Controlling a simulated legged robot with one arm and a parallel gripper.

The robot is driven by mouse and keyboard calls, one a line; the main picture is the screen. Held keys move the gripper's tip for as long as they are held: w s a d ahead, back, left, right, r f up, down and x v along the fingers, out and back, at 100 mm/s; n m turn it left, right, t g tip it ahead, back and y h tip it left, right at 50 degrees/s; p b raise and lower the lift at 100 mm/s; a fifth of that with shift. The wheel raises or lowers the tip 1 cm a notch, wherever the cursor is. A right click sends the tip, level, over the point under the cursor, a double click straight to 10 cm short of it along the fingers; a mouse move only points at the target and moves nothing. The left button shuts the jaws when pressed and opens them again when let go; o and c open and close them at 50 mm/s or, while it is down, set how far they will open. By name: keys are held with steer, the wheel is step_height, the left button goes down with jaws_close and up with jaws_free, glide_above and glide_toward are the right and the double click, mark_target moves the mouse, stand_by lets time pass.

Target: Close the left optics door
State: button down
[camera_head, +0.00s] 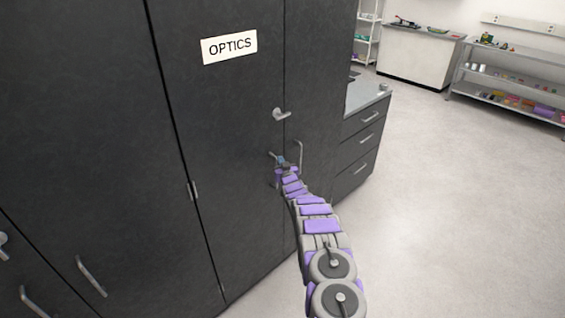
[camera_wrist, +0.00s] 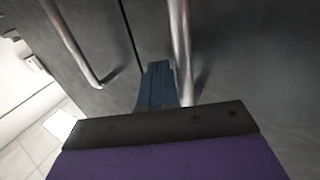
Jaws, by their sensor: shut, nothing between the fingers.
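The left optics door (camera_head: 225,130) is a dark grey cabinet door with a white OPTICS label (camera_head: 229,46). It looks flush or almost flush with the door to its right (camera_head: 316,90); I cannot tell whether a small gap remains at the seam. My gripper (camera_head: 280,160) is at the left door's bar handle, near the seam, and partly hides it. In the wrist view, my blue fingers (camera_wrist: 158,85) are shut and empty, close beside that silver bar handle (camera_wrist: 180,45). I cannot tell whether they touch the handle or door.
The right door's bar handle (camera_head: 299,156) is close to my gripper. A turn latch (camera_head: 281,114) sits above. A drawer unit (camera_head: 362,140) stands right of the cabinet. The floor (camera_head: 450,210) to the right is clear, with shelving (camera_head: 510,85) at the back.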

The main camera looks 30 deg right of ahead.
steer(key=s+d+p, duration=0.2)
steer(key=s+d, duration=0.1)
steer(key=s, duration=0.9)
steer(key=a+r+g+y, duration=0.1)
steer(key=a+r+g, duration=0.3)
steer(key=a+r, duration=0.5)
steer(key=s+a+r+g+y, duration=0.1)
steer(key=s+a+r+g, duration=0.25)
steer(key=s+a, duration=0.3)
steer(key=s+a+r+g+y, duration=0.1)
steer(key=s+a+r+g, duration=0.1)
steer(key=s+a+r, duration=0.45)
steer(key=s+a+r+n+g+y, duration=0.1)
steer(key=s+a+g, duration=0.2)
steer(key=s+a, duration=0.4)
steer(key=s+a+r+n+g, duration=0.1)
steer(key=s+a+g, duration=0.2)
steer(key=s+a, duration=0.5)
steer(key=s+a+r+n+g+y, duration=0.1)
steer(key=s+a+g, duration=0.2)
steer(key=s, duration=2.4)
steer(key=a, duration=0.5)
steer(key=shift+s+r+n+y, duration=0.3)
steer(key=shift+s, duration=0.05)
steer(key=shift+g, duration=0.25)
